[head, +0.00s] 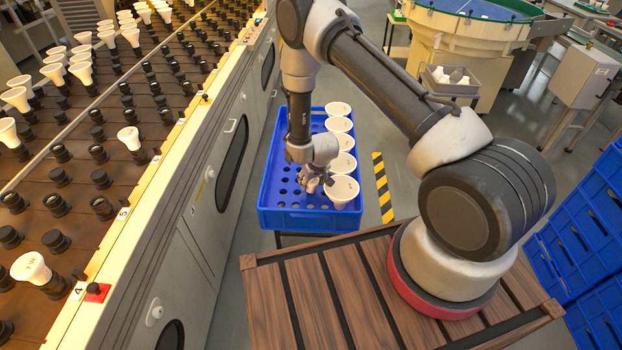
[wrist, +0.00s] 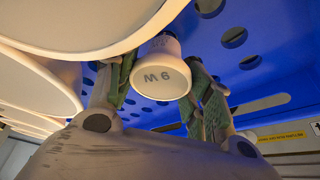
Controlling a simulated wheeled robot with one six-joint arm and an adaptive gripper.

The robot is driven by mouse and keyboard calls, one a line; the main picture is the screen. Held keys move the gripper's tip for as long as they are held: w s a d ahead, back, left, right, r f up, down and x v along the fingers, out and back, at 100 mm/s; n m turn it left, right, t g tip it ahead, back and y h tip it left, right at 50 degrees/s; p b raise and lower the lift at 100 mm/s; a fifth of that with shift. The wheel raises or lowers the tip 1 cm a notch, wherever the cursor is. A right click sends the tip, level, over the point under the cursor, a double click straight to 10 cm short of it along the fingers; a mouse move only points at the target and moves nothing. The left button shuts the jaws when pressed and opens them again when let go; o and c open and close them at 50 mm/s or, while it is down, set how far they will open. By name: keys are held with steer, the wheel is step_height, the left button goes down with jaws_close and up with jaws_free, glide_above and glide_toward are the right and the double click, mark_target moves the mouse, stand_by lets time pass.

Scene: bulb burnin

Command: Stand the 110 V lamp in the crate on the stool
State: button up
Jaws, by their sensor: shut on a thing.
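The blue crate (head: 310,222) stands on a low dark stool, its floor full of round holes. Several white lamps with wide round faces stand in a row along its right side, the nearest (head: 343,192) at the front. My gripper (head: 318,183) is low over the crate, just left of that nearest lamp. In the head view the held lamp is mostly hidden.
A long rack (head: 110,170) of dark sockets and white lamps runs along the left. Large lamp faces (wrist: 75,20) crowd the wrist view's left side. The crate's left half shows bare holes. Blue crates (head: 590,220) are stacked at right; a slatted wooden top (head: 330,290) lies in front.

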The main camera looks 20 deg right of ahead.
steer(key=shift+f, duration=0.3)
steer(key=shift+f, duration=0.25)
steer(key=o, duration=1.2)
step_height(320, 180, up, 10)
steer(key=shift+f, duration=0.1)
